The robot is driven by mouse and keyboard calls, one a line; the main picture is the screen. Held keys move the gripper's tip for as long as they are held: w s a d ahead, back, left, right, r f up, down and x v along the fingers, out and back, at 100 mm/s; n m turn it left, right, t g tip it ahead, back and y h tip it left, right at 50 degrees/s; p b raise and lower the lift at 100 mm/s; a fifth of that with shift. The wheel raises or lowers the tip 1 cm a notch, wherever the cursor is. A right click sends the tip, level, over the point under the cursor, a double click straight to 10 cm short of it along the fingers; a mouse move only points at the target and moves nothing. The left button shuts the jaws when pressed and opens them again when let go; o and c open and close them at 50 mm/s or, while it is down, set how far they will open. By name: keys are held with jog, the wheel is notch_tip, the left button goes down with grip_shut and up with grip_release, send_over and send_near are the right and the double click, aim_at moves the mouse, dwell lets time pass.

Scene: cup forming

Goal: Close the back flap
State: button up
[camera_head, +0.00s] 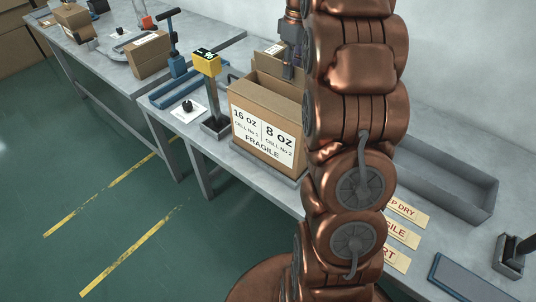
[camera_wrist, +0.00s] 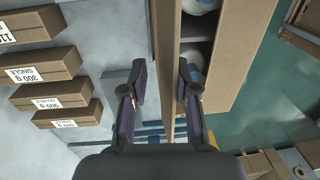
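The cardboard box (camera_head: 262,131) stands on the bench with its printed "16 OZ / 8 OZ FRAGILE" face toward the lower left. A raised flap (camera_head: 269,66) shows at its far side. In the wrist view the back flap (camera_wrist: 163,60) is a narrow upright brown strip, seen nearly edge-on. The box's open inside, with white round items (camera_wrist: 196,55), lies right of it. My gripper (camera_wrist: 162,82) is open, its fingers on either side of the strip with gaps visible.
A yellow-headed device on a post (camera_head: 206,64) stands left of the box. A grey tray (camera_head: 447,180) and label cards (camera_head: 402,232) lie to the right. Several small labelled boxes (camera_wrist: 48,65) lie left of the flap in the wrist view.

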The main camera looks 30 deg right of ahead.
notch_tip(320, 180, up, 8)
jog(key=d+p, duration=0.1)
jog(key=p, duration=0.1)
jog(key=s+a, duration=0.4)
jog(key=a, duration=0.5)
jog(key=s+a+f+m+p, duration=0.1)
jog(key=s+a+f+p, duration=0.1)
jog(key=s+a, duration=0.5)
jog(key=s+a+f+m+g+p, duration=0.1)
jog(key=s+a+f, duration=0.3)
jog(key=s+a, duration=0.4)
jog(key=shift+s+f+m+h+p, duration=0.25)
jog(key=shift+s+m+p, duration=0.25)
jog(key=shift+s, duration=2.6)
